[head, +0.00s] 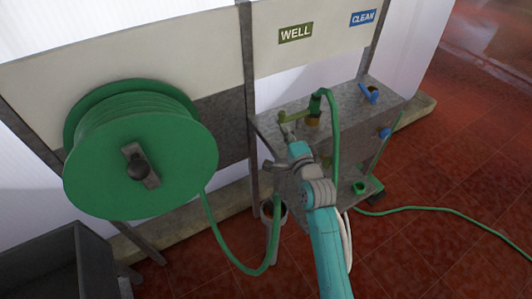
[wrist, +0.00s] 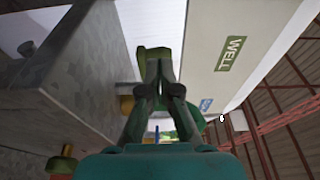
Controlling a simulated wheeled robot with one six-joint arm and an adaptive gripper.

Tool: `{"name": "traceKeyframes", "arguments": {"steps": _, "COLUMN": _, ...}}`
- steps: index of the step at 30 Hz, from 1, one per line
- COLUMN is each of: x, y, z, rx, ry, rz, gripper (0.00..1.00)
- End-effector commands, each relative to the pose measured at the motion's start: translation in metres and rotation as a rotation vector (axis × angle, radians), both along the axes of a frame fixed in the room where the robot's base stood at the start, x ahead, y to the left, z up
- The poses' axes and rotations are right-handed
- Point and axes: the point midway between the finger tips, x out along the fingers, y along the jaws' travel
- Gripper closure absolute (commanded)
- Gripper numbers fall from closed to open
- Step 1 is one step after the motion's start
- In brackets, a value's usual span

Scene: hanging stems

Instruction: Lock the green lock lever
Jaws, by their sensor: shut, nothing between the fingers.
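The green lock lever (head: 294,116) is an olive-green bar on top of the grey metal stand, under the WELL sign, beside a green hose fitting (head: 316,103) on a brass collar. My gripper (head: 286,128) is at the near left side of the lever, close to it; I cannot tell whether they touch. In the wrist view my gripper (wrist: 159,68) has its fingertips together with nothing between them. An olive-green part (wrist: 152,53), likely the lever, shows just behind and above the fingertips, partly hidden by them.
A grey stand (head: 385,87) carries blue fittings (head: 369,92) at its right. A green hose reel (head: 105,185) stands at left. A green hose (head: 236,258) loops down from it. A dark post (head: 248,90) rises left of the stand. Red tiled floor (head: 440,165) is mostly open at right.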

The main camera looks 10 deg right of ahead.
Motion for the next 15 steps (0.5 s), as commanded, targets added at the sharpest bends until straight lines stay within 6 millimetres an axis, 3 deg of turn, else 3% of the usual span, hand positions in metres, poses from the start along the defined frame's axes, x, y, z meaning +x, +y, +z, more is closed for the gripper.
{"name": "traceKeyframes", "arguments": {"steps": 15, "x": -0.035, "y": 0.053, "z": -0.001, "rx": -0.002, "ry": 0.002, "rz": 0.002, "gripper": 1.0}}
